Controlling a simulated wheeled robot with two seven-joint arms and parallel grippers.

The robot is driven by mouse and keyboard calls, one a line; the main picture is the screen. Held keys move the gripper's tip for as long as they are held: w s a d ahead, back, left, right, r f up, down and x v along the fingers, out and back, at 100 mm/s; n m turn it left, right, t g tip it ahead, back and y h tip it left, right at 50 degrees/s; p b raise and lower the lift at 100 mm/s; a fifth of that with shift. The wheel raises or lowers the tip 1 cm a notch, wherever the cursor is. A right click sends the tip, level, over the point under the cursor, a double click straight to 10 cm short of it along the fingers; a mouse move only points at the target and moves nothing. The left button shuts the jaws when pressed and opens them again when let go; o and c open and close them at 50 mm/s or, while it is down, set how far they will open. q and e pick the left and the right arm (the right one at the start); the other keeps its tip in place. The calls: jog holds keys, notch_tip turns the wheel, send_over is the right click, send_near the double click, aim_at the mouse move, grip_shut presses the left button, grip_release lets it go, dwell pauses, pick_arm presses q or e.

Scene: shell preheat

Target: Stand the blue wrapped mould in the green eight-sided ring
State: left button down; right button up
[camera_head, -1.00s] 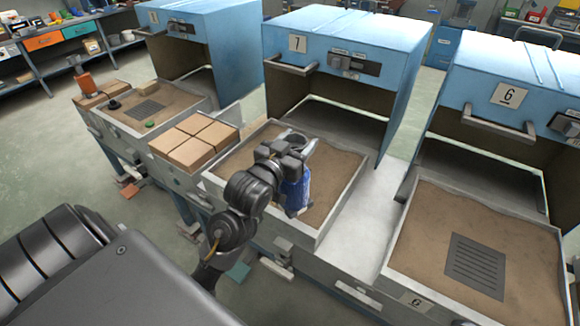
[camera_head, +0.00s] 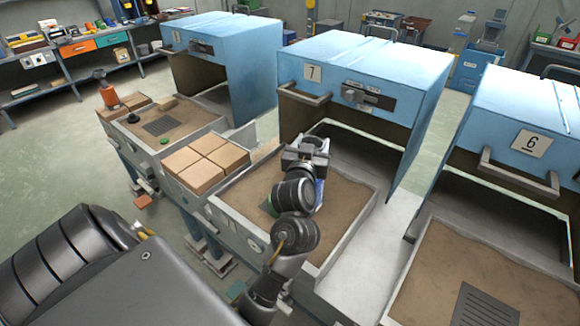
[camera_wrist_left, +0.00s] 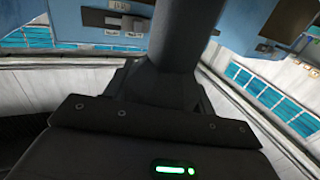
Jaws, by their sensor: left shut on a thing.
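My left gripper (camera_head: 307,153) is over the sand tray (camera_head: 230,223) in front of oven 7, shut on the blue wrapped mould (camera_head: 320,190). Only a narrow blue strip of the mould shows beside my forearm, so its tilt and base are hidden. A small green edge (camera_head: 272,199) shows at the left of my arm, by a dark grate; it may be the green ring, but my arm covers the rest. The left wrist view shows dark gripper housing with a green light and neither mould nor ring. My right gripper is not in view.
Oven 7 (camera_head: 350,62) stands open behind the tray. Tan blocks (camera_head: 205,163) lie left of it. Another sand tray (camera_head: 160,125) further left holds a small green disc (camera_head: 164,141). Oven 6 (camera_head: 530,120) and its tray with a grate (camera_head: 485,305) are at right.

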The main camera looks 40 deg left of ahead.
pick_arm(q)
jog(key=w+a+f+p, duration=0.2)
jog(key=w+a+f, duration=0.3)
jog(key=a+f, duration=0.6)
jog(key=shift+a+f, duration=0.35)
jog(key=shift+f, duration=0.3)
jog(key=shift+w, duration=0.1)
jog(key=shift+f, duration=0.35)
jog(key=c, duration=0.5)
grip_release()
